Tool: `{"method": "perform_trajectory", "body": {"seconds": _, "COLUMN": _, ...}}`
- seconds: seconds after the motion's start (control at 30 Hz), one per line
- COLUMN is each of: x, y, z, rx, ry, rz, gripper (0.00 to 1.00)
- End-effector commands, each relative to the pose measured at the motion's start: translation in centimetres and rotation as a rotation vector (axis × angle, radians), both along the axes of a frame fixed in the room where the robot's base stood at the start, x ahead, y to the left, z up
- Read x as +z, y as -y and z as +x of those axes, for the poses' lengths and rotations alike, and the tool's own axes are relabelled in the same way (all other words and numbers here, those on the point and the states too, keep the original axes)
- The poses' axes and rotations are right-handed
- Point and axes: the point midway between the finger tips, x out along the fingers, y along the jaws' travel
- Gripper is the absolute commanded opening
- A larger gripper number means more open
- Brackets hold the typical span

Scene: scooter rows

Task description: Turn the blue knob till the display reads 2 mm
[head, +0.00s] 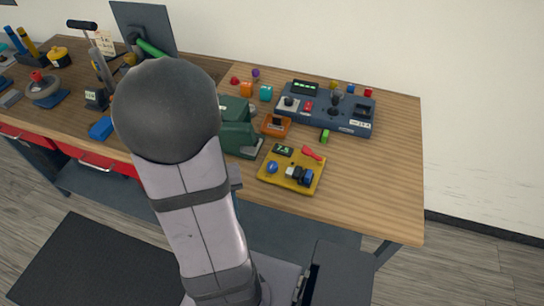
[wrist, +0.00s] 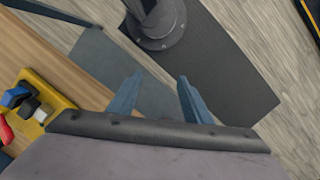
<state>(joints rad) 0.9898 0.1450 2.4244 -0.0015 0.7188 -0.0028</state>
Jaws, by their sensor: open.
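The yellow panel (head: 296,184) lies on the right part of the bench. The round blue knob (head: 272,167) sits at its left side. The small dark display (head: 283,150) at its back edge shows green digits that look like 7.5. My gripper (wrist: 160,76) is open and empty in the wrist view, its blue-grey fingers over the floor beside the bench. In the head view my arm hides it. The panel's edge (wrist: 58,103) shows at the left of the wrist view; I cannot make out the round knob there.
The panel also carries a red lever (head: 311,153) and white, black and blue switches (head: 307,177). Behind it stand an orange box (head: 276,125), a green machine (head: 236,137) and a blue-grey console (head: 325,110). The bench (head: 385,182) is clear to its right.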

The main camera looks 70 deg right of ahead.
Motion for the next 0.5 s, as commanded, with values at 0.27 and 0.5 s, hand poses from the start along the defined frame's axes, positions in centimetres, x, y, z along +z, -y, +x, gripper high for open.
{"method": "perform_trajectory", "body": {"seconds": 0.27, "x": 1.0, "y": 7.4, "z": -4.8, "rx": -0.255, "ry": 0.01, "rz": -0.01, "gripper": 0.45}}
{"method": "perform_trajectory", "body": {"seconds": 0.5, "x": 1.9, "y": 13.5, "z": -8.0, "rx": -0.19, "ry": 0.047, "rz": -0.042, "gripper": 0.45}}
